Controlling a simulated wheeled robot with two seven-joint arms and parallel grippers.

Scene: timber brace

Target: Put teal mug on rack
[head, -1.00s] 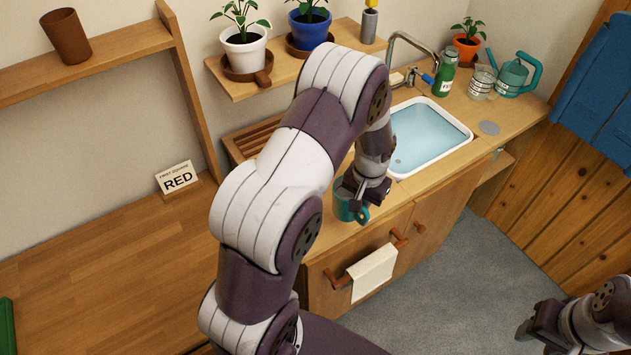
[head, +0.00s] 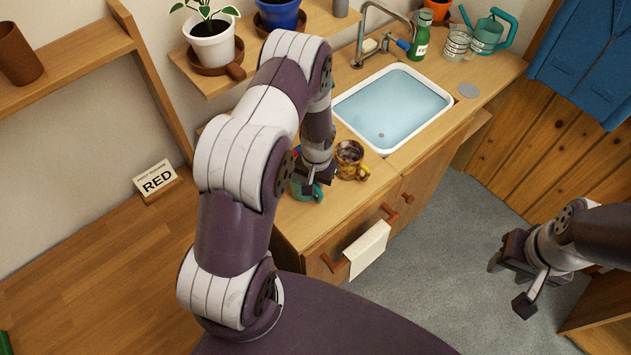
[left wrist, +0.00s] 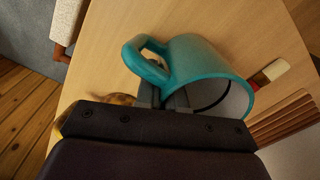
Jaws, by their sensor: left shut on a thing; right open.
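The teal mug (head: 306,191) is at the counter's front left, below my left gripper (head: 316,176). In the left wrist view, the mug (left wrist: 205,65) fills the middle, its handle towards the upper left and its opening partly hidden by the gripper. My left gripper (left wrist: 165,98) is shut on the mug near its handle. I cannot tell whether the mug touches the counter. A slatted wooden rack (left wrist: 288,122) shows at the right edge of the left wrist view; my arm hides most of it in the head view. My right gripper (head: 508,285) is open and empty over the floor.
A brown and yellow mug (head: 350,160) stands close right of the left gripper. The sink (head: 392,108) lies behind it. A red and cream object (left wrist: 268,73) lies near the rack. A plant shelf (head: 255,48) overhangs the counter's back left. A towel (head: 367,250) hangs in front.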

